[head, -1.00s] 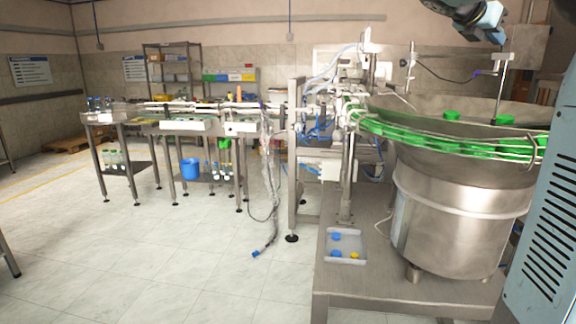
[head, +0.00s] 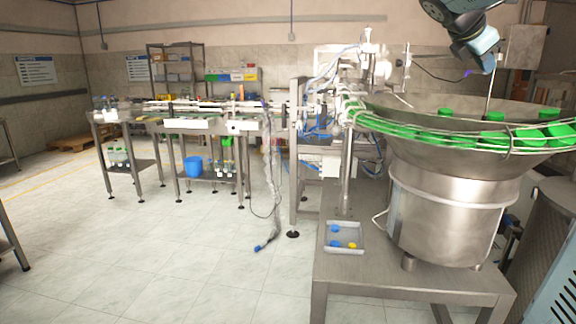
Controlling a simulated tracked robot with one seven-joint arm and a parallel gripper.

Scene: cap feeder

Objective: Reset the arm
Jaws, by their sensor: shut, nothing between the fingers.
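Part of my arm (head: 472,42) hangs in from the top edge at the right, above the feeder bowl. It shows dark and blue-grey joint sections. No gripper fingers can be made out, and the rest of the arm is outside the picture. The arm is apart from the bowl and from the machine in this view.
The steel feeder bowl (head: 450,185) with green caps (head: 495,117) stands on a metal table (head: 400,280) at the right. A conveyor (head: 185,122) runs left. The floor (head: 150,260) at front left is clear.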

